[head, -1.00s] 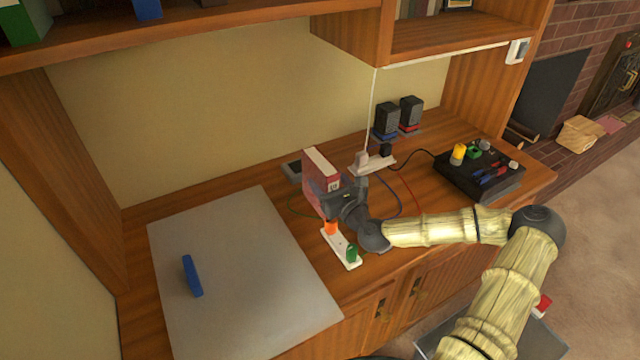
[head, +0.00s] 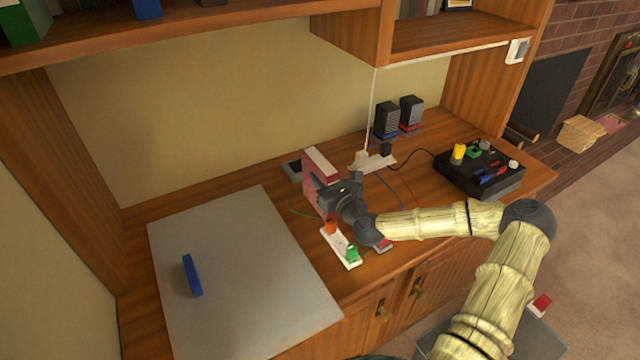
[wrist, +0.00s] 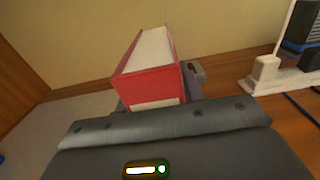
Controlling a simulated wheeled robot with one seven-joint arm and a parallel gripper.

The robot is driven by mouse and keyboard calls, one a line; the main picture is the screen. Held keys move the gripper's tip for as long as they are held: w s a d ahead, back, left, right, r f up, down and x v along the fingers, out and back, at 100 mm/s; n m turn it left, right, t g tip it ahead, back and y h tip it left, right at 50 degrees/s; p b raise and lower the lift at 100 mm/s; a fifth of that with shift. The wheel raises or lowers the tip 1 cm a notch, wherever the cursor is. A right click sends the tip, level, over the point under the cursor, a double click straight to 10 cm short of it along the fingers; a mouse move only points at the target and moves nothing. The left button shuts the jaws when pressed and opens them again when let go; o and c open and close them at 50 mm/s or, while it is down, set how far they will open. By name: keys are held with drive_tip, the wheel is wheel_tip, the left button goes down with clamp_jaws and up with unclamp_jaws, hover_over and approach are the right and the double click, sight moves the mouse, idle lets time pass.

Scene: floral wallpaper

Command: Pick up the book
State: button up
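The book (head: 321,163) has red-pink covers and pale pages and stands upright on the wooden desk. In the wrist view the book (wrist: 150,85) is straight ahead, its lower part hidden by my gripper's body. My gripper (head: 326,197) is at the near side of the book, low down. Grey parts that look like its fingers show at either side of the book in the wrist view, spread apart. I cannot see clearly whether they touch the book.
A white strip with orange and green parts (head: 341,247) lies just below my gripper. A power strip (head: 372,163) with cables is to the right of the book. A black box (head: 480,172) and speakers (head: 398,117) stand farther right. A grey board (head: 235,270) lies at left.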

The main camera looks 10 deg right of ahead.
clamp_jaws()
drive_tip(key=shift+r, duration=0.5)
wheel_tip(320, 180, up, 17)
drive_tip(key=p, duration=0.2)
